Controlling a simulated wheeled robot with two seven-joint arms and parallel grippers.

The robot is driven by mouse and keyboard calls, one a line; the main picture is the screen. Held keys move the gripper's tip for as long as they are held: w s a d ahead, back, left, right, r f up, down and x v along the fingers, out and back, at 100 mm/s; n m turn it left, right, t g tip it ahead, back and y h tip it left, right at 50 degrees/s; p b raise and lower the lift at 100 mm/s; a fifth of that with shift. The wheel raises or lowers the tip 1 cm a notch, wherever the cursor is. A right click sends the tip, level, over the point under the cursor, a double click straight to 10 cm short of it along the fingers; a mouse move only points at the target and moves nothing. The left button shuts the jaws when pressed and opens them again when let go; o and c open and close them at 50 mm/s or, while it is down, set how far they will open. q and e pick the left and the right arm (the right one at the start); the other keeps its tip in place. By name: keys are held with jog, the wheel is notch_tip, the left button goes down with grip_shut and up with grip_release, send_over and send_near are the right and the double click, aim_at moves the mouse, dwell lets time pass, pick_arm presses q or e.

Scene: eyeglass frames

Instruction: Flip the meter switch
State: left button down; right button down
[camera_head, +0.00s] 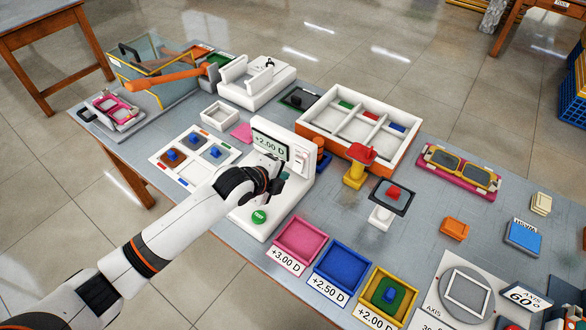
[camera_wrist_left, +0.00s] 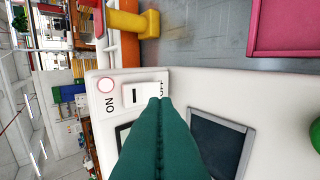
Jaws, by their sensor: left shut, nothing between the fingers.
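The white meter (camera_head: 288,133) stands near the middle of the table, and its display (camera_head: 268,144) reads +2.00 D. In the left wrist view its white rocker switch (camera_wrist_left: 133,97) has a dark dash, an ON label on one side and a partly covered OFF label on the other. A red-ringed round lamp (camera_wrist_left: 105,84) is beside ON. My left gripper (camera_wrist_left: 160,101) has dark green fingers, shut and empty. Their tips are over the OFF end of the rocker; I cannot tell whether they touch. In the head view my left gripper (camera_head: 276,186) is in front of the meter. My right gripper is not in view.
A green button (camera_head: 259,216) is on the meter base. A yellow post with a red top (camera_head: 357,168) stands to the right. Pink (camera_head: 300,240), blue (camera_head: 343,268) and yellow (camera_head: 389,294) trays line the front edge. A white compartment tray (camera_head: 320,130) is behind the meter.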

aim_at(299, 169)
pick_arm(q)
jog(key=shift+w+r+p+x, duration=0.1)
jog(key=shift+r+x, duration=0.05)
jog(key=shift+x, duration=0.85)
jog(key=shift+w+r+p+x, duration=0.1)
jog(key=shift+x, duration=0.9)
jog(key=shift+w+r+p+x, duration=0.1)
jog(key=shift+r+x, duration=0.05)
jog(key=shift+x, duration=0.85)
jog(key=shift+d, duration=0.1)
jog(key=shift+f, duration=0.1)
jog(key=shift+d+f+t+h+b, duration=0.1)
jog(key=shift+f+t+h+b, duration=0.25)
jog(key=shift+b, duration=0.5)
jog(key=shift+w+r, duration=0.15)
jog(key=shift+r, duration=0.2)
jog(key=shift+r+p, duration=0.8)
jog(key=shift+p, duration=0.1)
